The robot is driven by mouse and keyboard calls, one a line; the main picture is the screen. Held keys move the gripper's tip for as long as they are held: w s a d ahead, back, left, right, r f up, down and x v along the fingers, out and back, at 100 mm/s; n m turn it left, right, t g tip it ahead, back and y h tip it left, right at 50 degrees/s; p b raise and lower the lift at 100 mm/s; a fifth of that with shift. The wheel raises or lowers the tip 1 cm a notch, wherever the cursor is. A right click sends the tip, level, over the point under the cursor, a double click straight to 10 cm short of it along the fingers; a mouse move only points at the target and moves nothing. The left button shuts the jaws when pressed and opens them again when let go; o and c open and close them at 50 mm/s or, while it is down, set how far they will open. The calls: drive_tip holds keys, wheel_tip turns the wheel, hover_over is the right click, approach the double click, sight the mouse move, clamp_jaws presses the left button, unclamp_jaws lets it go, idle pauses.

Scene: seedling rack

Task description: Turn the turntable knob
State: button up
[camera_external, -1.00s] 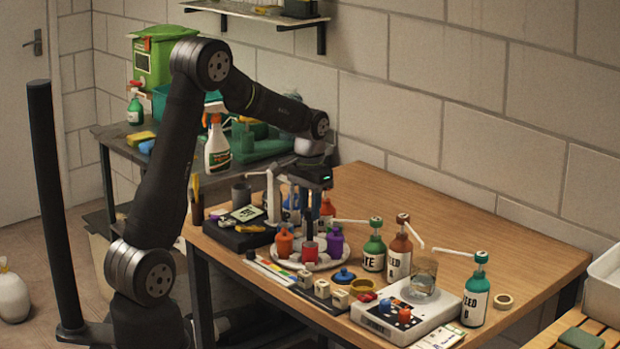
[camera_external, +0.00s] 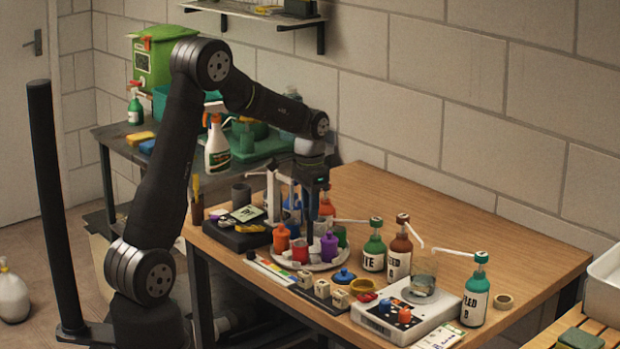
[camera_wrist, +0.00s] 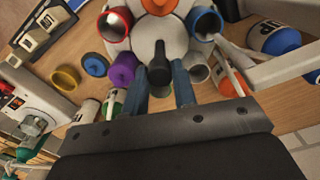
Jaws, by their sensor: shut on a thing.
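The turntable (camera_external: 318,268) is a pale round plate on the wooden bench, in the external view. It carries several small coloured containers, among them an orange one (camera_external: 281,240), a red cup (camera_external: 300,252) and a purple one (camera_external: 329,246). The turntable also shows at the top of the wrist view (camera_wrist: 146,46). Its knob (camera_wrist: 158,68) is black, with a rounded end. My gripper (camera_wrist: 159,84) has a blue finger on each side of the knob and is shut on it. In the external view, my gripper (camera_external: 312,212) reaches down over the turntable's middle, and the knob is hidden there.
Pump bottles, one green (camera_external: 374,250) and one brown (camera_external: 398,258), stand close right of the turntable. A white scale (camera_external: 385,325) with a glass beaker (camera_external: 423,276) stands at the front right. A black box (camera_external: 235,238) is at left. The back of the bench is clear.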

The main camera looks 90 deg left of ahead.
drive_tip(key=o, duration=1)
wheel_tip(320, 180, up, 18)
drive_tip(key=shift+f, duration=0.25)
wheel_tip(320, 180, down, 18)
drive_tip(key=shift+r, duration=0.2)
idle(0.5)
drive_tip(key=shift+r, duration=0.1)
